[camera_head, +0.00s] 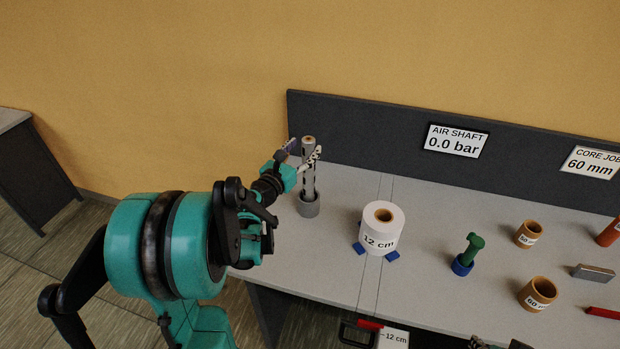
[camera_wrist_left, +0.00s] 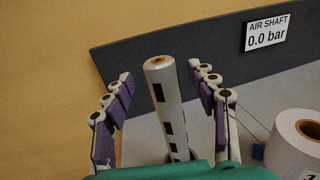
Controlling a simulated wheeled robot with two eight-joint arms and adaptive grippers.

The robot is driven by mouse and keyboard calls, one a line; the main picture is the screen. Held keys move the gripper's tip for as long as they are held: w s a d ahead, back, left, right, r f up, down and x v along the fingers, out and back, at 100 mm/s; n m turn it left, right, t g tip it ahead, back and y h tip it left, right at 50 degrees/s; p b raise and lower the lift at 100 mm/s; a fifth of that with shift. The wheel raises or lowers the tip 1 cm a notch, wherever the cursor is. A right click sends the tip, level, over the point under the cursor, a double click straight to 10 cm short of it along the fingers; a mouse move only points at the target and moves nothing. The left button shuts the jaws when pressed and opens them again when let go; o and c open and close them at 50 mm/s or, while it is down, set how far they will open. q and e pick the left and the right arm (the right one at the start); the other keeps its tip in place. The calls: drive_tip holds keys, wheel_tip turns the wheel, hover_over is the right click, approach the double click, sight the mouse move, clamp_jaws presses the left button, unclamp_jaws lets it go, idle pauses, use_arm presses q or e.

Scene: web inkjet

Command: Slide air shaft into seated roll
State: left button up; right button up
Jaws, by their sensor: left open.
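The air shaft (camera_head: 308,178) is a grey-white rod with dark patches, standing upright in a grey round holder (camera_head: 308,206) at the table's left end. My left gripper (camera_head: 304,150) is open around the upper part of the shaft. In the left wrist view the shaft (camera_wrist_left: 167,105) stands between the two spread fingers, with visible gaps on both sides. The white roll (camera_head: 383,229), labelled 12 cm, sits upright on blue blocks (camera_head: 391,254), its brown core opening facing up. The roll (camera_wrist_left: 295,145) also shows at the right edge of the left wrist view. The right gripper is not clearly seen.
A sign (camera_head: 456,140) reads AIR SHAFT 0.0 bar on the dark back panel (camera_head: 370,125). A green piece (camera_head: 473,245) stands in a blue base. Table between holder and roll is clear.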

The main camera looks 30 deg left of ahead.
use_arm(q)
drive_tip(key=w, duration=0.3)
drive_tip(key=shift+w, duration=0.3)
drive_tip(key=shift+c, duration=0.3)
clamp_jaws()
